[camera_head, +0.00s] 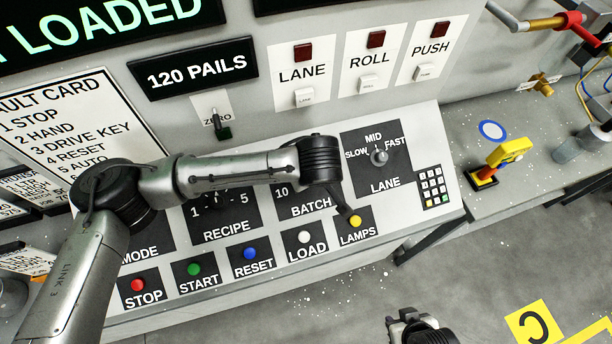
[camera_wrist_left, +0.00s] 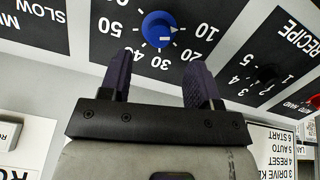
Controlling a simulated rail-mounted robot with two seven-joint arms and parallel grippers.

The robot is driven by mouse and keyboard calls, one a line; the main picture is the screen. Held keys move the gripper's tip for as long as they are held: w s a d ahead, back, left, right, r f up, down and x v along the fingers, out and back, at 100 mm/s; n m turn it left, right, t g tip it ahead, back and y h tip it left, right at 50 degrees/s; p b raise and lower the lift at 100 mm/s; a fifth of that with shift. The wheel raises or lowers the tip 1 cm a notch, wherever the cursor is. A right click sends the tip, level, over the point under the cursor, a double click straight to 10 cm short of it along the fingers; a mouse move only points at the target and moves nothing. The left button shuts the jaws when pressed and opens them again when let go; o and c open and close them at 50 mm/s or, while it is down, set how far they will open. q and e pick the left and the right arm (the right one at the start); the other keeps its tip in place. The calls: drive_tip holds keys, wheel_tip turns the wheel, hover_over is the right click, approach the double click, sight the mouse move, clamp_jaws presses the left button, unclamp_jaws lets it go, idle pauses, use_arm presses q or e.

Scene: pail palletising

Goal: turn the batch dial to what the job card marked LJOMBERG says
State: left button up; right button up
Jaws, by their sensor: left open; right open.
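The batch dial (camera_wrist_left: 157,28) is a blue round knob with a white mark, ringed by numbers from 10 to 50. The mark's exact reading is hard to tell. My left gripper (camera_wrist_left: 159,60) is open; its two fingers point at the panel either side of the dial's line, with the knob beyond the tips. In the head view my left wrist hides the knob on the BATCH plate (camera_head: 312,207). My right gripper (camera_head: 412,326) is open, low at the bottom edge, away from the panel. No card marked LJOMBERG is legible in either view.
The recipe dial (camera_wrist_left: 267,75) is beside the batch dial. The lane lever (camera_head: 379,156) and a yellow lamps button (camera_head: 355,222) are near my left wrist. A row of buttons, including blue reset (camera_head: 250,253), lines the front edge. A fault card (camera_head: 85,125) hangs at left.

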use_arm(q)
drive_tip(key=x, duration=0.4)
drive_tip(key=shift+x, duration=1)
drive_tip(key=shift+c, duration=0.4)
